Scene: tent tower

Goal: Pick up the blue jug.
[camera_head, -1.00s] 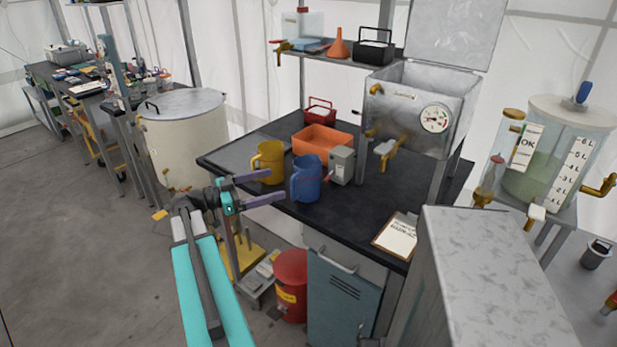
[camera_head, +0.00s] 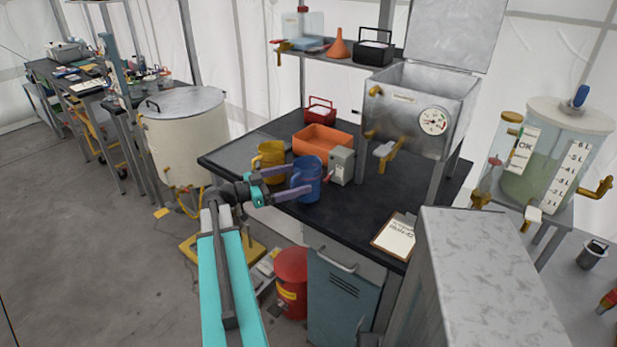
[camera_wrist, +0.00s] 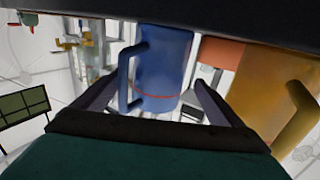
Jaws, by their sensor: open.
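In the wrist view the picture is upside down. There the blue jug (camera_wrist: 166,65) shows between the two spread fingers (camera_wrist: 157,95), with its handle near one finger. I cannot tell whether a finger touches the jug. A yellow jug (camera_head: 271,160) stands close behind the far finger, and it also shows large in the wrist view (camera_wrist: 262,90).
A grey switch box (camera_head: 341,166) stands just right of the blue jug, and an orange bin (camera_head: 323,141) is behind it. A clipboard (camera_head: 396,236) lies at the bench's right front. The bench top between is clear. A metal steriliser-like box (camera_head: 420,105) stands at the back right.

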